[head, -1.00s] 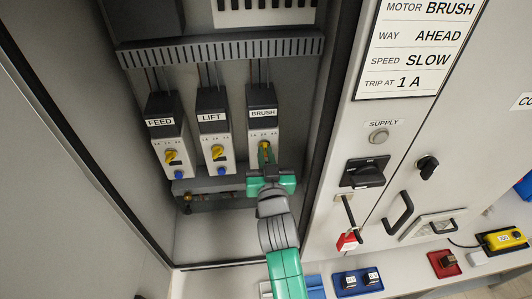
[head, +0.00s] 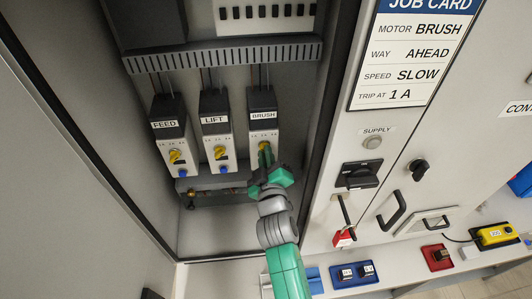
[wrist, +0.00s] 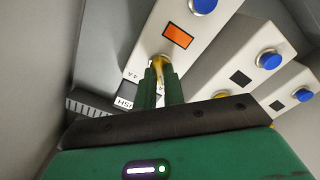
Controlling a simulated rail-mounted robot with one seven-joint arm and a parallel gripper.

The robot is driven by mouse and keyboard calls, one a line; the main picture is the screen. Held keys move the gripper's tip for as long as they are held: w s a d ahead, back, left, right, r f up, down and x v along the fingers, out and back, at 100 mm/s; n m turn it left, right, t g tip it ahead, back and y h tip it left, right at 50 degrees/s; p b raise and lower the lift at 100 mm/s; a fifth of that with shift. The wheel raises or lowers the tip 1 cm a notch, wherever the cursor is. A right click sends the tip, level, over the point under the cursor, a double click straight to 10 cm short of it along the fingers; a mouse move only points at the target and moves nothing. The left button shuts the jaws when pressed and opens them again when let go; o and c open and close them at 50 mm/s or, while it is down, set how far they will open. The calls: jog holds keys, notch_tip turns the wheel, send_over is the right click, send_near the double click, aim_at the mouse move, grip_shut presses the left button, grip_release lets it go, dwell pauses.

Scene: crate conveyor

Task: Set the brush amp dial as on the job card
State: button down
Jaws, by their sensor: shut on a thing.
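The BRUSH unit (head: 263,103) is the rightmost of three units in the open cabinet. My gripper (head: 265,155) is shut on its yellow amp dial, which is mostly hidden in the head view. In the wrist view my green fingers (wrist: 160,84) close around the yellow dial (wrist: 162,60). A "4 A" mark shows beside it; which mark the dial points at cannot be told. The unit has an orange window (wrist: 178,36) and a blue button (wrist: 203,5). The job card (head: 412,58) reads motor BRUSH, way AHEAD, speed SLOW, trip at 1 A.
The FEED unit (head: 168,128) and LIFT unit (head: 215,122) stand close to the left, with yellow dials and blue buttons. A slotted duct (head: 225,53) runs above. Right of the cabinet are a black supply switch (head: 359,174) and a red tag (head: 344,237). A blue tray (head: 352,275) lies below.

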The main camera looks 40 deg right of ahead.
jog(key=shift+n, duration=0.6)
jog(key=c, duration=1.5)
grip_release()
jog(key=v, duration=0.8)
jog(key=shift+w, duration=0.1)
